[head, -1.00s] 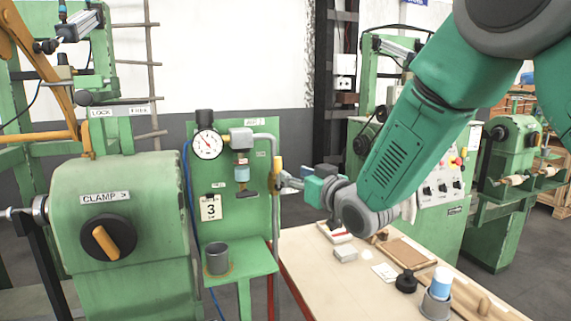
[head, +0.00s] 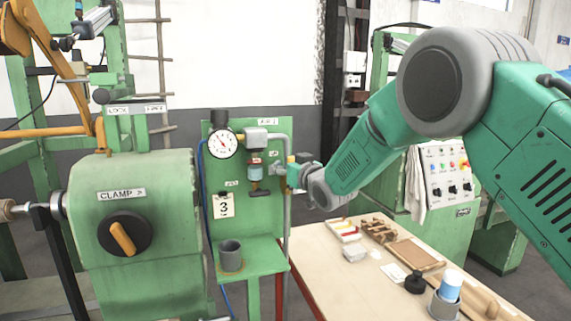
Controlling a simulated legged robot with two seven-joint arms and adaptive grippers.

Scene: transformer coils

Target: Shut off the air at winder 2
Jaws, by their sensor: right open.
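A green air panel (head: 274,212) stands in the middle of the head view. It carries a round white pressure gauge (head: 223,146), a small regulator or filter (head: 255,172), a grey pipe (head: 287,230) and a hanging tag (head: 223,206) that reads 3, not 2. My right gripper (head: 291,172) is open at the panel's right edge, close in front of the pipe. The yellow valve handle on that pipe is now mostly hidden by the gripper, so its position and any contact cannot be told. My left gripper is not in view.
A green winder with a CLAMP knob (head: 123,237) stands at the left. A grey cup (head: 230,255) sits on the panel's shelf. A workbench (head: 330,282) at the right holds a tray, blocks and a blue-topped cup. A control cabinet (head: 449,187) stands behind.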

